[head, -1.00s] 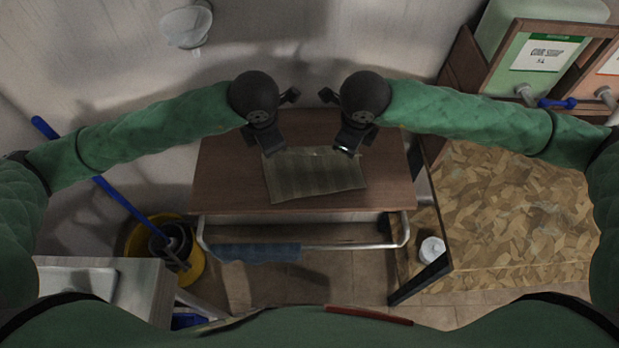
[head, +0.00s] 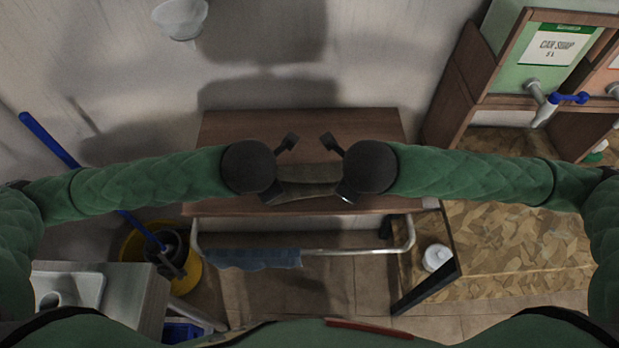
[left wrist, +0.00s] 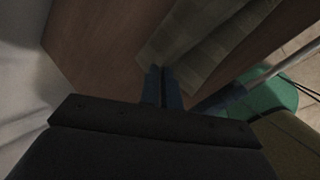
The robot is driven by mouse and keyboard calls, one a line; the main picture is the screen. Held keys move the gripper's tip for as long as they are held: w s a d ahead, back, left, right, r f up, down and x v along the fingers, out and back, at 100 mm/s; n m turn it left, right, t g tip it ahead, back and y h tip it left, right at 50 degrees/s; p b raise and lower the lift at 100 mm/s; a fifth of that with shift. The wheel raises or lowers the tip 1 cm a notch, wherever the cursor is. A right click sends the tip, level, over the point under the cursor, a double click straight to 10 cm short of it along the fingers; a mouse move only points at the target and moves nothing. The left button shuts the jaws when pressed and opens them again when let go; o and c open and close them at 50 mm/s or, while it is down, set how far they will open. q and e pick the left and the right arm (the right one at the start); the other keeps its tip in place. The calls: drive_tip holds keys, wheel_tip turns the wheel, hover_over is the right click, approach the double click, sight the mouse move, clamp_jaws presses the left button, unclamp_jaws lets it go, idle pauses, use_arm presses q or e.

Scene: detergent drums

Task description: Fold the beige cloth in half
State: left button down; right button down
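The beige cloth (head: 310,187) is stretched between my two grippers over the front part of the brown table (head: 225,130). Only a narrow strip of it shows in the head view; the arms and grippers hide the rest. My left gripper (head: 271,191) is at the cloth's left end and my right gripper (head: 346,191) at its right end. In the left wrist view, the left fingers (left wrist: 163,85) are close together at the edge of the checked cloth (left wrist: 205,55) and look shut on it. The right fingertips are small and dark, but the cloth reaches them.
A metal rail (head: 345,247) with a blue cloth (head: 250,258) hangs at the table's front. A yellow bucket (head: 190,275) and a sink unit (head: 120,295) stand at left. A patterned board (head: 510,245) and soap drum shelf (head: 475,75) are at right. The table's back is clear.

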use_arm(q)
drive_tip(key=shift+a+f, duration=0.1)
use_arm(e)
drive_tip(key=shift+d+f, duration=0.1)
use_arm(q)
drive_tip(key=c, duration=1.3)
unclamp_jaws()
use_arm(e)
drive_tip(key=c, duration=1.3)
unclamp_jaws()
use_arm(q)
drive_tip(key=shift+r, duration=0.2)
use_arm(e)
drive_tip(key=shift+r, duration=0.2)
